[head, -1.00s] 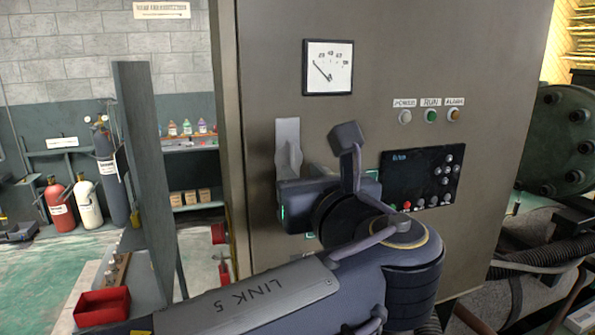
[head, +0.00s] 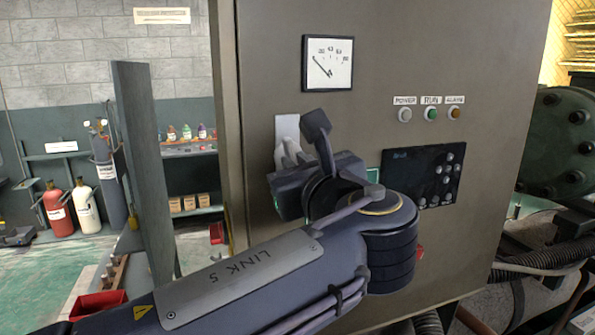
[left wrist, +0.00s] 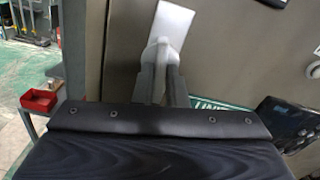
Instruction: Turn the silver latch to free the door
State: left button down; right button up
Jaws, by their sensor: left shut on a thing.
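The silver latch has a pale plate on the cabinet door (head: 380,40), left of centre in the head view, with a grey handle (head: 285,152) at its lower part. In the left wrist view the latch plate (left wrist: 172,22) leans against the line of my fingers. My left gripper (left wrist: 159,82) is shut on the latch handle, a finger on each side. In the head view my left gripper hides the handle's lower end. The door looks closed. My right gripper is out of view.
A gauge (head: 328,63), push buttons (head: 430,114) and a dark control panel (head: 423,175) sit on the cabinet front. A narrow upright panel (head: 147,170) stands left of the cabinet. A red tray (head: 98,303) is at lower left. Dark machinery (head: 562,140) is at the right.

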pick_arm(q)
jog(key=shift+n+b, duration=0.5)
jog(key=shift+n, duration=0.7)
jog(key=n+b, duration=0.2)
jog(key=n, duration=0.2)
jog(key=shift+b, duration=0.4)
